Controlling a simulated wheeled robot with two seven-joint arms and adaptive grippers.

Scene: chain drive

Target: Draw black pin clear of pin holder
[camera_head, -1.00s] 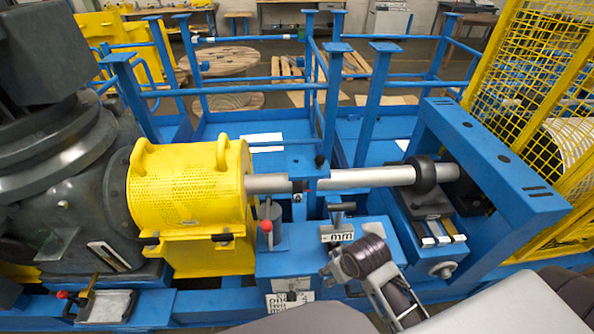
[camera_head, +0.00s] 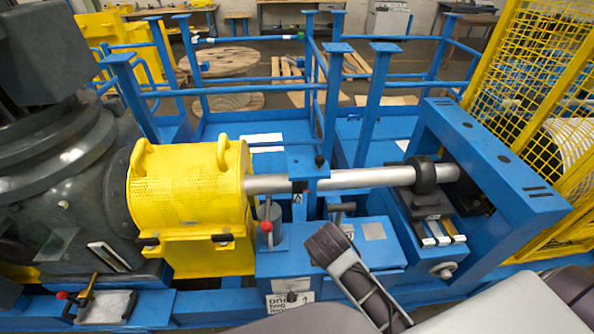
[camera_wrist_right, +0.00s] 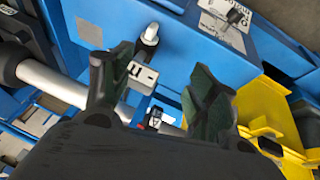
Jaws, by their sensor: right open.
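My right gripper (camera_wrist_right: 160,62) is open in the right wrist view, nothing between its dark fingers touching both. Past and between the fingertips, a pale pin-like part with a dark collar (camera_wrist_right: 149,38) stands on the blue box. A light grey block with black marks (camera_wrist_right: 143,75) lies beside the left finger, partly covered by it. In the head view a dark T-shaped handle (camera_head: 343,207) stands on the blue frame. I cannot tell which of these is the black pin or its holder. The right gripper's fingertips are hidden in the head view. My left gripper is not in view.
A silver shaft (camera_head: 365,179) runs from the yellow guard (camera_head: 190,195) to a black bearing (camera_head: 425,175). A red-knobbed lever (camera_head: 266,227) stands near the guard. A blue beam (camera_head: 490,155) and yellow mesh (camera_head: 545,75) close the right side.

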